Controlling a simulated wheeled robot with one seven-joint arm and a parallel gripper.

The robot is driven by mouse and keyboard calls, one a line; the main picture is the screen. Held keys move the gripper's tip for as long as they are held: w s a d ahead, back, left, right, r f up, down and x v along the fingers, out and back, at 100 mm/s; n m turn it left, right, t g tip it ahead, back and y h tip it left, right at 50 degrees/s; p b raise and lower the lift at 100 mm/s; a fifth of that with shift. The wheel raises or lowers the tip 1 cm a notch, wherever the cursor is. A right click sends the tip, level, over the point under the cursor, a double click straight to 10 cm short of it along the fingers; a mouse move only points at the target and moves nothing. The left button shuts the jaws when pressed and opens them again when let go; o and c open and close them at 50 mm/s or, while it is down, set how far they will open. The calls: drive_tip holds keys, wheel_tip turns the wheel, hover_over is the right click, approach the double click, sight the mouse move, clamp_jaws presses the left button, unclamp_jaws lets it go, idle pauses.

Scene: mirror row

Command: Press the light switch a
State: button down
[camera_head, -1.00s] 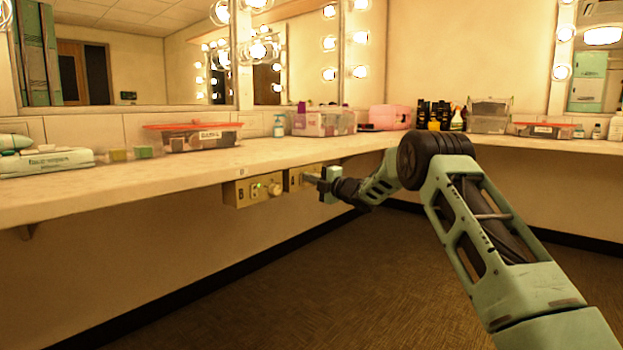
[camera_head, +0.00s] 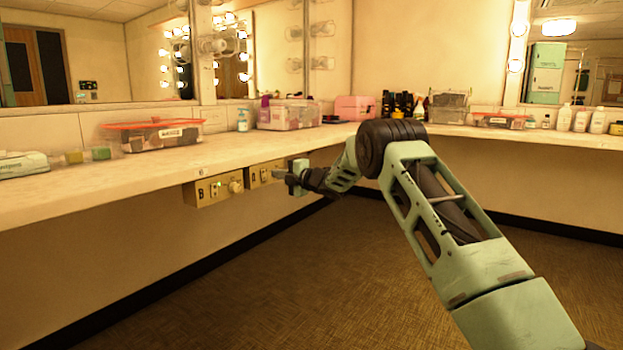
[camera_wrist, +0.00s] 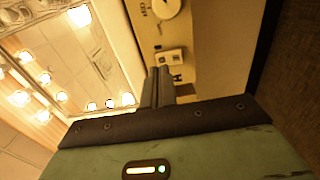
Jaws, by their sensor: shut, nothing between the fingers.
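Two brass switch boxes hang under the counter's front edge in the head view. The box marked A (camera_head: 259,175) is the right one, partly hidden behind my gripper. The box marked B (camera_head: 213,189) is left of it, with a small green light and a round knob. My gripper (camera_head: 281,175) is shut and empty, its fingers at the front of box A. In the wrist view, the shut fingers (camera_wrist: 158,86) overlap the lower part of a panel with a switch (camera_wrist: 170,58) and a round knob (camera_wrist: 166,8). Whether the fingertips touch the switch is unclear.
The long counter (camera_head: 110,188) runs above the boxes. It carries a red-lidded bin (camera_head: 152,135), a clear bin (camera_head: 289,116) and a pink case (camera_head: 355,108). Bulbs (camera_head: 321,29) beside the mirror are unlit. The carpet (camera_head: 290,285) below is clear.

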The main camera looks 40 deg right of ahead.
drive_tip(key=p+v, duration=0.2)
drive_tip(key=v, duration=0.8)
drive_tip(key=shift+s+r+p, duration=0.2)
drive_tip(key=shift+r+p, duration=0.2)
drive_tip(key=shift+d, duration=0.15)
